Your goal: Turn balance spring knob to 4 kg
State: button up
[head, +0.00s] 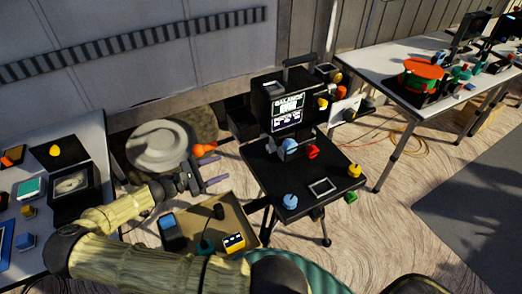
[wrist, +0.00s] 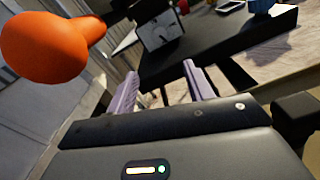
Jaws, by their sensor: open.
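A black video cart (head: 262,165) stands in the middle of the head view. Its screen (head: 288,112) shows the word BALANCE above smaller text. Coloured knobs sit on it: blue (head: 290,201), red (head: 312,152) and yellow (head: 355,171). An orange rounded knob-like part (head: 205,150) is left of the cart, and looms large in the wrist view (wrist: 45,48). I cannot tell which one is the balance spring knob, and no 4 kg mark is readable. My gripper (head: 224,170) is open and empty, left of the cart, apart from its knobs; its purple fingers also show in the wrist view (wrist: 160,72).
A cardboard box (head: 205,235) with several items lies below my arm. A left table (head: 100,160) and a right table (head: 385,65) hold other devices. Orange cables (head: 405,145) lie on the floor.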

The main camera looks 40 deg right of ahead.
jog(key=shift+r, duration=0.1)
jog(key=shift+s+d, duration=0.1)
jog(key=p, duration=0.3)
send_near(268, 149)
jog(key=x, duration=0.8)
jog(key=shift+s+d, duration=0.1)
jog(key=shift+d, duration=0.25)
